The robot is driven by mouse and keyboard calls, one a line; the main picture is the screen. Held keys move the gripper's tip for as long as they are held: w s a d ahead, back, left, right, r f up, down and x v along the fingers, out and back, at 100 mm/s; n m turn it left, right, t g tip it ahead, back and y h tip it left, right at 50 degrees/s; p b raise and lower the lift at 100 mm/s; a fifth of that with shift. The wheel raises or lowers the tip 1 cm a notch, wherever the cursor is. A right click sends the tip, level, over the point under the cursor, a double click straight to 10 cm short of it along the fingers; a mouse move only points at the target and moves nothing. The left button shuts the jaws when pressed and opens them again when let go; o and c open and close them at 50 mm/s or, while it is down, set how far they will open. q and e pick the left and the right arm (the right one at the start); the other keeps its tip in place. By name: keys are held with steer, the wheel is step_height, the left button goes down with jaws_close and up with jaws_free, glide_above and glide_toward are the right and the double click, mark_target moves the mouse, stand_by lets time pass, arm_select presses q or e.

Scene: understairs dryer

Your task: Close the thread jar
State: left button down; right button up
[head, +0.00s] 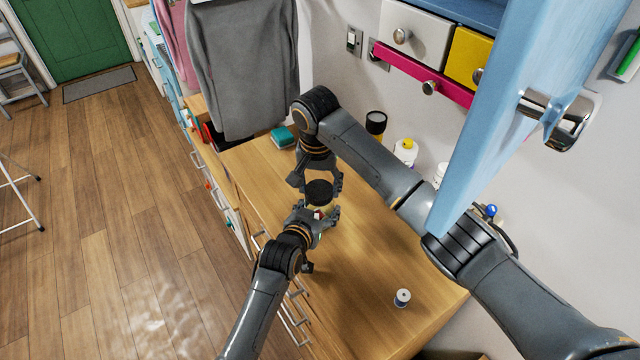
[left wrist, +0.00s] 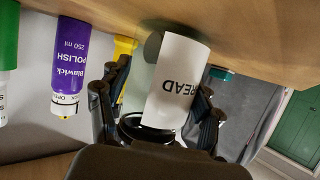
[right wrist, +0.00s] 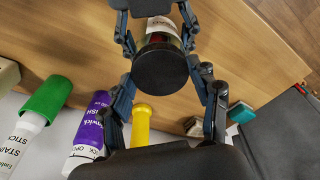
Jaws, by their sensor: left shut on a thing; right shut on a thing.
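The thread jar (head: 322,209) is a clear jar with a white label, mostly hidden by my grippers in the head view. In the left wrist view its label (left wrist: 178,85) reads "READ", upside down. The black round lid (head: 319,189) sits at the jar's mouth and faces my right wrist camera (right wrist: 160,70). I cannot tell whether it is fully tightened. My left gripper (head: 319,217) is shut around the jar's body. My right gripper (head: 318,184) comes from above and is shut on the lid, fingers on both sides.
A white thread spool (head: 402,298) stands on the wooden top (head: 365,275) at the front right. A black-topped container (head: 376,123) and a yellow-capped bottle (head: 405,148) stand by the wall. A teal sponge (head: 283,137) lies at the back. A blue panel (head: 500,110) hangs close at the right.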

steer(key=m, duration=0.5)
steer(key=shift+a+h, duration=0.2)
steer(key=shift+h, duration=0.1)
steer(key=m, duration=0.3)
steer(key=shift+g, duration=0.3)
steer(key=m, duration=0.4)
steer(key=shift+w+m+g+h, duration=0.15)
steer(key=shift+m+g+h, duration=0.15)
steer(key=shift+m, duration=0.1)
steer(key=m, duration=0.3)
steer(key=shift+w+d+m, duration=0.1)
steer(key=shift+m, duration=0.3)
steer(key=o, duration=0.7)
